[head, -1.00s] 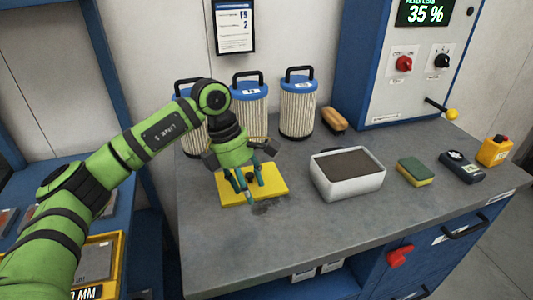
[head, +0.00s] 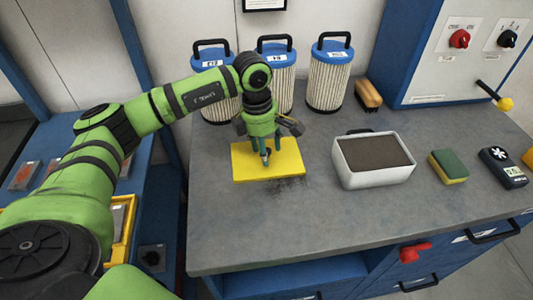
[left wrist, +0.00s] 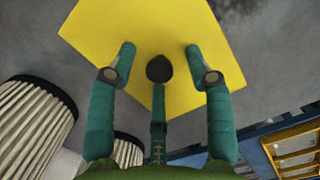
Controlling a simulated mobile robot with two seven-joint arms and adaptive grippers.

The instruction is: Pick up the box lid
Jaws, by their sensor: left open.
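The box lid, a flat yellow square plate (head: 242,168), lies on the grey bench. It fills the upper middle of the left wrist view (left wrist: 120,30). A dark round knob (left wrist: 159,68) shows in front of the plate there, between the fingers. My left gripper (head: 266,158) points down over the middle of the lid. Its teal fingers (left wrist: 160,62) are open and spread around the knob, with no clear grip on it. Whether the fingertips touch the plate cannot be told. My right gripper is in neither view.
A white open box (head: 375,180) with dark brown contents stands right of the lid. Further right are a green-yellow sponge (head: 449,167) and a dark meter (head: 503,168). Several pleated filters (head: 328,80) and a brush (head: 368,95) stand behind. Bare bench (head: 290,230) lies in front.

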